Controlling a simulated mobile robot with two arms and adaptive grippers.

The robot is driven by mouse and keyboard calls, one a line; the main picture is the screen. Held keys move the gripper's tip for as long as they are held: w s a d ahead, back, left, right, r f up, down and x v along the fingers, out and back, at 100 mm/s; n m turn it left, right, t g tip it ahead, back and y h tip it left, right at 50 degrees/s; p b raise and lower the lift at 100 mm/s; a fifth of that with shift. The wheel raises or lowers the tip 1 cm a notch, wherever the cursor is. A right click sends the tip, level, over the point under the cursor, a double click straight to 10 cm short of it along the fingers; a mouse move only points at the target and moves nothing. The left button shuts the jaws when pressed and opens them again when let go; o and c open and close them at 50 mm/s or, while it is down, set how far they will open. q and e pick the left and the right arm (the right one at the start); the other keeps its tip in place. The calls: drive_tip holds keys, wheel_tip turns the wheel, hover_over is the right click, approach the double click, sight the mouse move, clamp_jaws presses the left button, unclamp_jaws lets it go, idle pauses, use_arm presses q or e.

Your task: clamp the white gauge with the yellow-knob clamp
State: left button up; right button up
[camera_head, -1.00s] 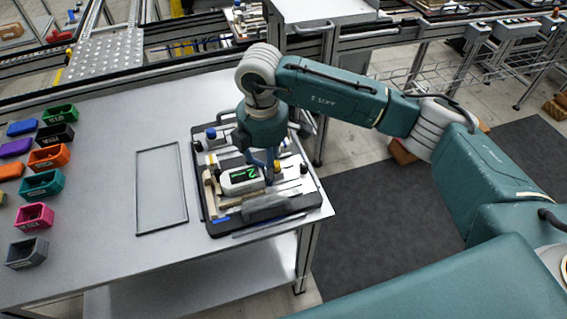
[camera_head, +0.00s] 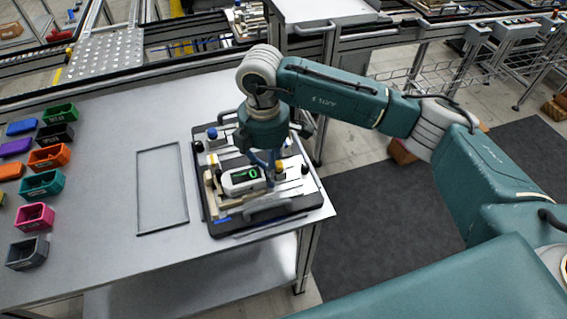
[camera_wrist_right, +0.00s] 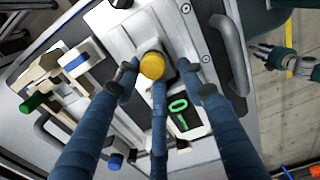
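The white gauge (camera_head: 240,187) with a lit green display lies on the dark fixture pallet (camera_head: 222,229); it also shows in the right wrist view (camera_wrist_right: 196,131). The yellow knob (camera_wrist_right: 152,66) of the clamp stands beside the gauge, and in the head view (camera_head: 280,164) it is partly hidden. My right gripper (camera_wrist_right: 156,75) points down over the clamp. Its blue fingers are spread around the knob, with gaps visible at the sides. What looks like my left gripper (camera_wrist_right: 285,58) shows small at the right of the wrist view, off the table; its finger state is unclear.
A blue knob (camera_head: 211,133) stands at the pallet's back left. Metal handles (camera_wrist_right: 232,50) rise at the pallet's edges. An empty rectangular frame (camera_head: 162,230) lies left of it. Several coloured bins (camera_head: 40,184) stand at the table's left. The table between is clear.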

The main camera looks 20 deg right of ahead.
wheel_tip(320, 180, up, 2)
drive_tip(key=shift+s+r+p, duration=0.1)
drive_tip(key=shift+p, duration=0.55)
drive_tip(key=shift+s+d+r+p, duration=0.1)
drive_tip(key=shift+s+r+p, duration=0.1)
drive_tip(key=shift+r+p, duration=0.7)
drive_tip(key=shift+w+r+p, duration=0.1)
drive_tip(key=shift+r+p, duration=0.65)
drive_tip(key=shift+r, duration=1.4)
drive_tip(key=shift+f, duration=0.1)
